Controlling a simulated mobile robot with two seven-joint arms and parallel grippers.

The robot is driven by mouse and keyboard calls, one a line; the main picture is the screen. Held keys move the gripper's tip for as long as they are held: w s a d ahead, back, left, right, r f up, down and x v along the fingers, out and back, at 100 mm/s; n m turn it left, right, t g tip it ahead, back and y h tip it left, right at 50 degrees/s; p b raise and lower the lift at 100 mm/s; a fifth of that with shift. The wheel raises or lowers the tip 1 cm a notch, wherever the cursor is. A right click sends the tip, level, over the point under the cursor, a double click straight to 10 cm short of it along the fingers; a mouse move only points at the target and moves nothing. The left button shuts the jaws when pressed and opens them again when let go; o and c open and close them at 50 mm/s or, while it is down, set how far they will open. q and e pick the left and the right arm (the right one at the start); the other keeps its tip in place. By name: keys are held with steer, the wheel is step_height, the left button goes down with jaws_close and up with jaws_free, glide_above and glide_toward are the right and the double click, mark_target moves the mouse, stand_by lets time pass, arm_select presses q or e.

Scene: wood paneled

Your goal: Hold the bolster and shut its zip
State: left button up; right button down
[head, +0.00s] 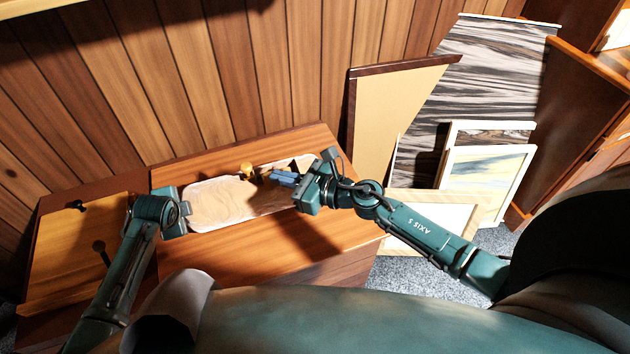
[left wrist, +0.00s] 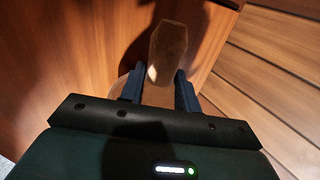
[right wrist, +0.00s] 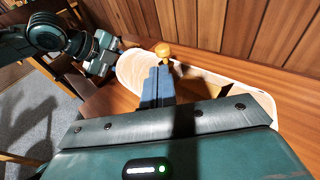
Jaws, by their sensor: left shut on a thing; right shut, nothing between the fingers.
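The bolster (head: 225,200) is a long, pale, wood-grained shape with rounded ends, lying on the wooden top; it also shows in the right wrist view (right wrist: 135,72). My left gripper (head: 187,208) is at its left end. In the left wrist view, its fingers (left wrist: 158,92) are on either side of a tan part (left wrist: 168,45), taken as the bolster. My right gripper (head: 273,177) is shut and empty above the bolster. A yellow knob (head: 246,169), perhaps the zip pull, is just beyond its fingertips; it also shows in the right wrist view (right wrist: 163,49). I cannot make out the zip line.
The wooden top (head: 285,245) is bare in front of the bolster. A paneled wall (head: 240,70) rises behind. Framed boards (head: 485,185) lean at the right. A wooden cabinet (head: 75,245) with dark knobs stands at the left.

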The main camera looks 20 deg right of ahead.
steer(key=v, duration=0.8)
steer(key=shift+d, duration=0.1)
steer(key=v, duration=1.2)
steer(key=d+r, duration=0.6)
steer(key=d, duration=0.4)
stand_by(0.7)
stand_by(0.4)
